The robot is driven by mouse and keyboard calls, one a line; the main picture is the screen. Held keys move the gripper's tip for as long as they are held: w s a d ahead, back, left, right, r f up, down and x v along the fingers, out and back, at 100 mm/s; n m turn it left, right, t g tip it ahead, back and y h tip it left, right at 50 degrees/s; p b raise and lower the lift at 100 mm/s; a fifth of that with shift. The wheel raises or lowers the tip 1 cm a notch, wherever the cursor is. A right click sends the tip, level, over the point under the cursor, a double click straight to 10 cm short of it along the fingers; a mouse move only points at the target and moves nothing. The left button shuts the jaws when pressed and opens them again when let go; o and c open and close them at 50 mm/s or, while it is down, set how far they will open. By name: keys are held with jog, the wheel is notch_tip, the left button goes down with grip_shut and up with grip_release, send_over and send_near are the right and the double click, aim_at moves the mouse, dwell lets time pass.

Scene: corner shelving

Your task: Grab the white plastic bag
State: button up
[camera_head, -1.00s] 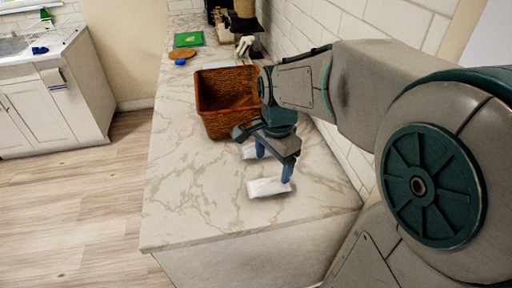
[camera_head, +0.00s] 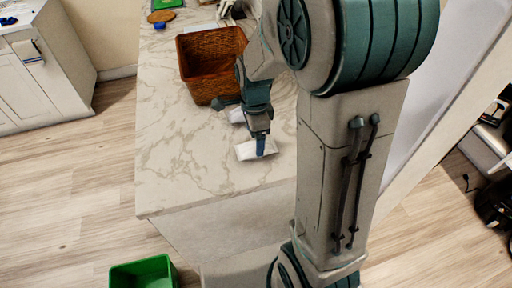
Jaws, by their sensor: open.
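A white packet-like thing (camera_head: 257,149), which looks like the white plastic bag, lies on the marble counter near its front end. A second white patch (camera_head: 236,116) shows just behind it, partly hidden by my gripper; I cannot tell whether it is a separate item. My gripper (camera_head: 259,140) points down over the white things with its jaws open.
A brown wicker basket (camera_head: 209,66) stands on the counter (camera_head: 175,165) just behind and left of my gripper. A green bin (camera_head: 143,272) is on the floor in front. The counter's left and front parts are clear. A white cabinet (camera_head: 45,75) stands at far left.

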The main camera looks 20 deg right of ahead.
jog(key=f, duration=0.2)
jog(key=f+p, duration=0.1)
jog(key=f, duration=0.1)
jog(key=shift+w+d, duration=0.3)
jog(key=shift+w, duration=0.05)
jog(key=shift+f, duration=0.55)
jog(key=c, duration=1)
